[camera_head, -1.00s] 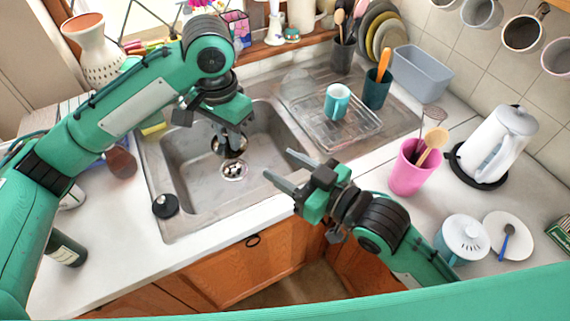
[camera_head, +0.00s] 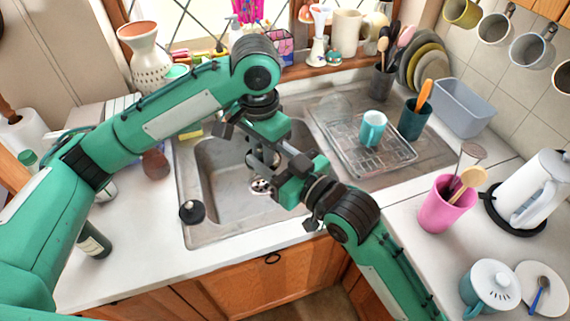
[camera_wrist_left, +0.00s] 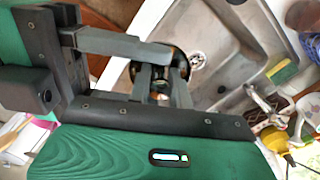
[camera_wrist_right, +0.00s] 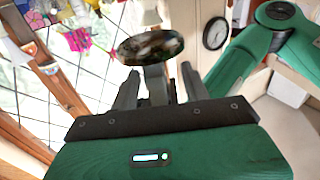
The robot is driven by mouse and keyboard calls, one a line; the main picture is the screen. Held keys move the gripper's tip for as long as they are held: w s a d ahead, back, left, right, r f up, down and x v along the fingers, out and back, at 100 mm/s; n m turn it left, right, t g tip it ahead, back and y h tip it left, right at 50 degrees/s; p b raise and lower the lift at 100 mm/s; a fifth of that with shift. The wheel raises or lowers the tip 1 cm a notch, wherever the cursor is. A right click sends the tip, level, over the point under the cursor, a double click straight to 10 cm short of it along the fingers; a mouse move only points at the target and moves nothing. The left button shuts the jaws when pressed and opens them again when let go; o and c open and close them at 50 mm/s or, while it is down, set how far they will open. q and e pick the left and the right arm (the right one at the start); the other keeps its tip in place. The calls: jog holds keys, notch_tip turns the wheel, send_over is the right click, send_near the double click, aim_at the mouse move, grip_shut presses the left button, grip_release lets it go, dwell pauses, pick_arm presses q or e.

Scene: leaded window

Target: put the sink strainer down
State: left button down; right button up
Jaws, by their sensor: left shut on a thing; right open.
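My left gripper (camera_wrist_left: 163,82) is shut on the sink strainer (camera_wrist_left: 180,58), a round metal piece, and holds it above the sink basin (camera_head: 225,205). In the head view the strainer is largely hidden by my grippers. The drain (camera_head: 260,186) shows just below them; it also shows in the left wrist view (camera_wrist_left: 197,59). My right gripper (camera_wrist_right: 158,82) is open and close to the strainer. In the right wrist view the strainer (camera_wrist_right: 150,47) appears as a dark mottled disc beyond the fingers, with a grey part between them. I cannot tell whether the right fingers touch it.
A black round stopper (camera_head: 192,211) sits on the basin's front left rim. A wire rack (camera_head: 350,150) with a turquoise mug (camera_head: 373,128) lies on the drainboard. A pink cup of utensils (camera_head: 446,207) stands on the right counter.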

jog(key=shift+w+a, duration=0.2)
jog(key=shift+a, duration=0.05)
grip_shut()
pick_arm(q)
jog(key=c, duration=1.2)
grip_release()
jog(key=shift+d, duration=0.1)
pick_arm(e)
jog(key=shift+s+a, duration=0.15)
